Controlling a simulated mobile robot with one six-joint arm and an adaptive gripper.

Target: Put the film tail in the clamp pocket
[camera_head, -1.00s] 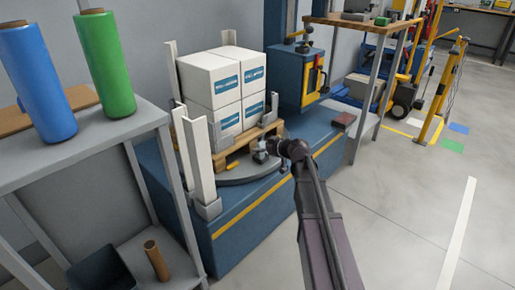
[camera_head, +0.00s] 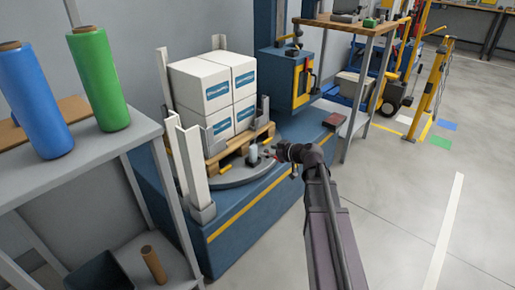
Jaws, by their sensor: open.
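White boxes with blue labels (camera_head: 206,95) stand stacked on a wooden pallet (camera_head: 265,133), on a grey round turntable (camera_head: 240,177). A small pale upright piece (camera_head: 253,153) shows at the pallet's front right corner; it may be the film tail, but it is too small to be sure. My gripper (camera_head: 267,153) is open beside it, on its right, at the turntable's edge. I see no film between the fingers. A small yellow part (camera_head: 226,165) and a dark part lie on the turntable by the pallet; I cannot tell whether either is the clamp pocket.
Pale upright posts (camera_head: 191,165) stand close to the pallet's left. A blue machine with a yellow-framed box (camera_head: 299,83) stands behind on the blue base (camera_head: 232,235). A grey shelf (camera_head: 85,160) holds blue and green film rolls.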

